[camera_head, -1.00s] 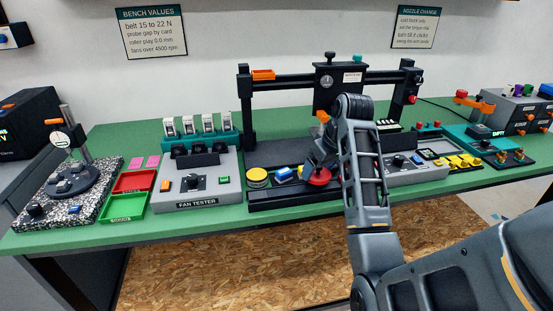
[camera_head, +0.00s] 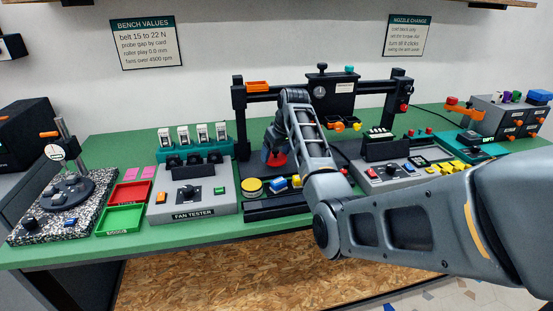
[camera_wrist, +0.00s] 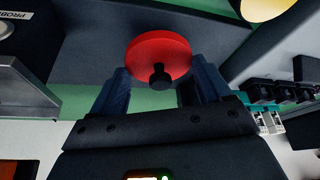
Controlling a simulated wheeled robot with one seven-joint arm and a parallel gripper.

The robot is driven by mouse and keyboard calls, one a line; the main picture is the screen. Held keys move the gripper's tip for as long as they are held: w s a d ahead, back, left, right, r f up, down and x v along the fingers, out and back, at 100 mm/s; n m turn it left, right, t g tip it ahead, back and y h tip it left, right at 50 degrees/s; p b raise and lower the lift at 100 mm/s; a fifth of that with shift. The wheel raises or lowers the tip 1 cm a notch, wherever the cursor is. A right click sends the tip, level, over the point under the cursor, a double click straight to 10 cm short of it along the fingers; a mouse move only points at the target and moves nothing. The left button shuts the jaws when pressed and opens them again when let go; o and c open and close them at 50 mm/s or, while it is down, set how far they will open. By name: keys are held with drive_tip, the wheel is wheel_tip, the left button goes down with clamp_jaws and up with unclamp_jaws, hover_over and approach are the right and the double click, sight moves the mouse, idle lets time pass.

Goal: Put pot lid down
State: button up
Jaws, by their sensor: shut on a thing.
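The pot lid (camera_head: 277,162) is a red disc, held above the dark bed of the gantry machine. In the wrist view the red lid (camera_wrist: 158,50) shows a black knob between the fingers of my gripper (camera_wrist: 158,80). In the head view my gripper (camera_head: 273,152) points down at the lid, and the arm hides part of the bed. A round yellow-topped piece (camera_head: 252,186) stands on the bed's front left, apart from the lid. I cannot tell how far the lid is above the bed.
The gantry (camera_head: 331,90) rises behind. A grey control panel (camera_head: 400,172) stands to the right. The green bench front edge is mostly bare.

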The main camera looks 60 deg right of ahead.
sight(277, 158)
drive_tip(key=shift+f, duration=1.45)
drive_tip(key=shift+f, duration=0.15)
drive_tip(key=o, duration=1)
drive_tip(key=shift+o, duration=0.2)
drive_tip(key=v, duration=1.2)
drive_tip(key=shift+r, duration=0.2)
drive_tip(key=shift+s+f, duration=0.1)
drive_tip(key=shift+s, duration=0.05)
